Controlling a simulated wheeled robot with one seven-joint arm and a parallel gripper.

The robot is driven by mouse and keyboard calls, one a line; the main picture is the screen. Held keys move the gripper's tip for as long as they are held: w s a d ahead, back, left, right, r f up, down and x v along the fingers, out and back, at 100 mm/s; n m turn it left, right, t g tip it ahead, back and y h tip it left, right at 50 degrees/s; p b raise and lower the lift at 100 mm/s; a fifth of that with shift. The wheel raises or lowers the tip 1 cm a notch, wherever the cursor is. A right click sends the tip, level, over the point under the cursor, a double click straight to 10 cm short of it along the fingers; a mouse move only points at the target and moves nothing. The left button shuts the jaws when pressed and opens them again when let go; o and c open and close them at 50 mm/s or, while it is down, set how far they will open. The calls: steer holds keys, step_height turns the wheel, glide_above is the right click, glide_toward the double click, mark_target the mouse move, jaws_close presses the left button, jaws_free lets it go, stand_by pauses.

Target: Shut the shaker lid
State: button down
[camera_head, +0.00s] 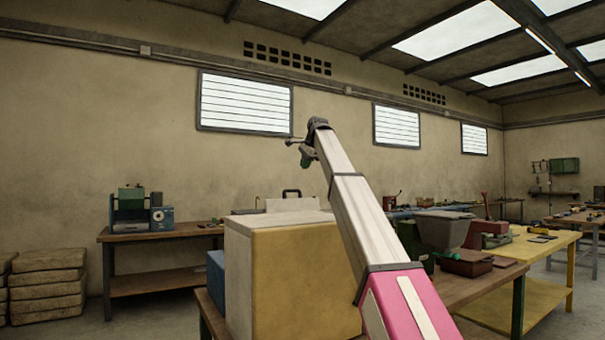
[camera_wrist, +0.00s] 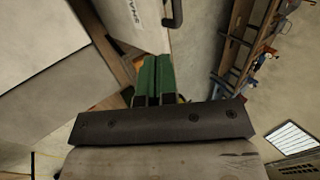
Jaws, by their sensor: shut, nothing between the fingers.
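The shaker is partly seen: a pale panel (camera_head: 291,204) with a dark handle on its top edge shows behind a large box. In the wrist view the pale panel (camera_wrist: 138,22) carries printed letters, partly cut off, and the black handle (camera_wrist: 175,14). It looks like the shaker lid standing raised, but its hinge and the opening are hidden. My gripper (camera_head: 305,160) is raised above the large box, with its green fingers (camera_wrist: 152,78) shut and empty. In the wrist view the fingertips overlap the panel's lower edge; I cannot tell whether they touch it.
The large yellow-fronted, pale-topped box (camera_head: 290,285) stands on a bench close below my arm. A grey hopper-like machine (camera_head: 441,228) is to the right. A wooden side table (camera_head: 165,233) with a green device stands left, near stacked sacks (camera_head: 47,282). Air above the benches is clear.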

step_height(320, 180, down, 3)
steer(key=s+d+t, duration=0.1)
steer(key=s, duration=0.2)
steer(key=w+a+f+y, duration=0.1)
steer(key=w+a+f, duration=0.5)
steer(key=w, duration=0.3)
steer(key=shift+w+f+t, duration=0.2)
steer(key=shift+f+t, duration=0.2)
steer(key=shift+f, duration=0.25)
